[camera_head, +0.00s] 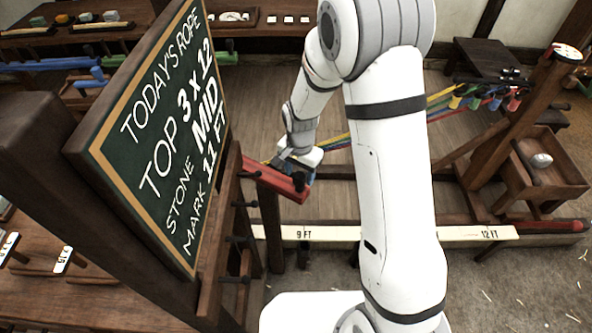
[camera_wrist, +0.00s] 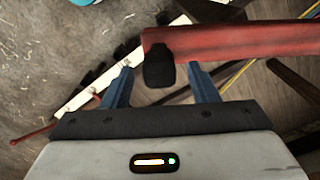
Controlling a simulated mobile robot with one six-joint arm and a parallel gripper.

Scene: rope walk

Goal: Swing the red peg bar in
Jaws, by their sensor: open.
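The red peg bar (camera_head: 272,178) juts out to the right from the dark wooden post beside the chalkboard. A dark peg (camera_head: 299,181) stands at its free end. In the wrist view the red bar (camera_wrist: 240,42) crosses the upper right, and its dark peg (camera_wrist: 159,72) shows between my blue fingers. My gripper (camera_wrist: 160,69) is open, with a visible gap between each finger and the peg. In the head view my gripper (camera_head: 309,172) is at the bar's free end, and my arm hides part of the area behind it.
A chalkboard (camera_head: 165,130) reading "TOP 3 x 12 MID" stands at the left. A white scale board (camera_head: 330,233) marked in feet runs below the bar. Coloured strands (camera_head: 440,103) stretch to a wooden post at the right. A wooden box (camera_head: 545,165) holds a grey stone.

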